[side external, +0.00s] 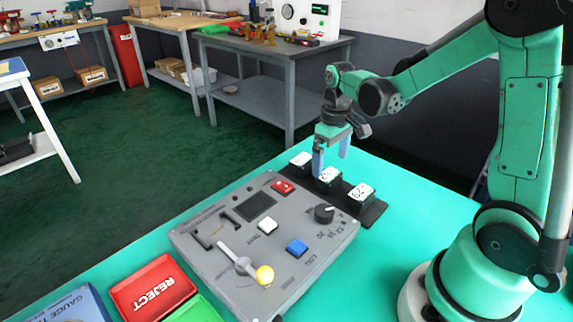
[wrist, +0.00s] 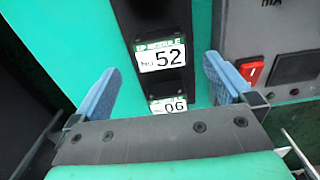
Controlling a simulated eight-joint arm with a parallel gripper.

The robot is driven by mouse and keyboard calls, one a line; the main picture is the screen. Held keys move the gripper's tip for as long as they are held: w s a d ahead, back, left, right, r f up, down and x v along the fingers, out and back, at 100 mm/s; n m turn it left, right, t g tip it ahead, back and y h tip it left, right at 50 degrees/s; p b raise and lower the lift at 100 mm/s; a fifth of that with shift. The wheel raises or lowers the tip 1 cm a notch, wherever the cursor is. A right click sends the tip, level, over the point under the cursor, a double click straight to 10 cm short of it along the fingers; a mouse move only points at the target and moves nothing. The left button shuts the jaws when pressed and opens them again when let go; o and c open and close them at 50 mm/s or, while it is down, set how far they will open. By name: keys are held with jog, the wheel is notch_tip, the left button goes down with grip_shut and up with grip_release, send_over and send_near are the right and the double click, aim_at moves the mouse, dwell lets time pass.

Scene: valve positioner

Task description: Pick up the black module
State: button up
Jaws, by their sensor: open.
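Three black modules with white-and-green number labels sit in a row on a black rack (side external: 374,214): a left one (side external: 300,161), a middle one (side external: 327,180) and a right one (side external: 361,194). In the wrist view one module is labelled 52 (wrist: 161,53); another, labelled 06 (wrist: 168,105), is partly hidden behind my gripper's body. My gripper (side external: 331,160) is open, with blue fingers pointing down close above the middle of the row. In the wrist view its fingers (wrist: 162,66) are spread to either side of the row, with nothing held between them.
A grey control panel (side external: 203,250) with a yellow-knobbed lever, dial and buttons stands beside the rack. A red REJECT tray (side external: 153,289) and a green tray (side external: 196,309) lie at the front left. The green tabletop (side external: 420,196) is clear right of the rack.

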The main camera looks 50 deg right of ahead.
aim_at(329, 175)
jog(key=shift+f, duration=2.35)
jog(key=c, duration=1.3)
jog(key=shift+r, duration=0.15)
